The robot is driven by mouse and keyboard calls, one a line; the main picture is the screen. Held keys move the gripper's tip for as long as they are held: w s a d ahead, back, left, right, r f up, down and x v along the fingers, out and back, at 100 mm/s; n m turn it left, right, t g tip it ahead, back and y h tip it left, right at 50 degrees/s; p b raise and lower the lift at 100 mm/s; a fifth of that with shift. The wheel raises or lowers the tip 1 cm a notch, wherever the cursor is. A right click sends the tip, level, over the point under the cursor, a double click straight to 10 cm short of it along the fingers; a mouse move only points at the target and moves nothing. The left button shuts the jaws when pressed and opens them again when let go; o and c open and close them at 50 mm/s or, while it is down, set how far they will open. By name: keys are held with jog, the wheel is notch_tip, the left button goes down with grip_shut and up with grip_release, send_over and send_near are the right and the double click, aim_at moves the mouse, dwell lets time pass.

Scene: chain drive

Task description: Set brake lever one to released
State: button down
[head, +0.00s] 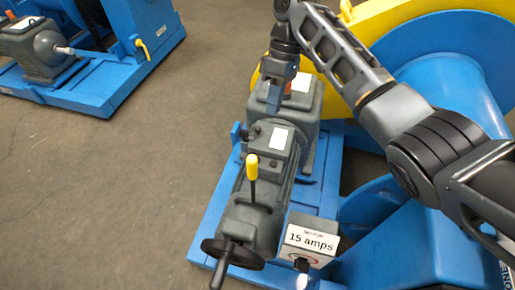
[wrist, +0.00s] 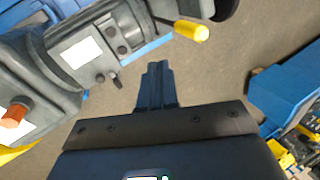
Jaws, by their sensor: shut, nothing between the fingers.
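A lever with a yellow grip (head: 252,168) stands upright on a grey motor unit (head: 245,215) in the head view. In the wrist view the yellow grip (wrist: 190,30) is at the top, beyond my fingertips and to their right. No label marking it as brake lever one is readable. My gripper (head: 273,106) is shut and empty, pointing down beside the grey gearbox, farther back than the lever and apart from it. In the wrist view its closed fingers (wrist: 157,68) have bare floor behind them.
A black handwheel (head: 232,254) is at the unit's near end, beside a box with a "15 amps" sign (head: 312,239). An orange cap (wrist: 14,113) sits on the gearbox. A large blue drum (head: 455,85) is at right. Another blue machine (head: 100,85) stands far left; open floor lies between.

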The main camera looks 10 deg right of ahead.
jog(key=shift+w+f, duration=0.2)
jog(key=shift+f, duration=0.05)
jog(key=s+a+f, duration=0.4)
jog(key=s+f, duration=0.2)
jog(key=f, duration=0.3)
jog(key=shift+s+a+f+b, duration=0.15)
jog(key=shift+s+b, duration=0.1)
jog(key=shift+b, duration=0.1)
dwell(0.4)
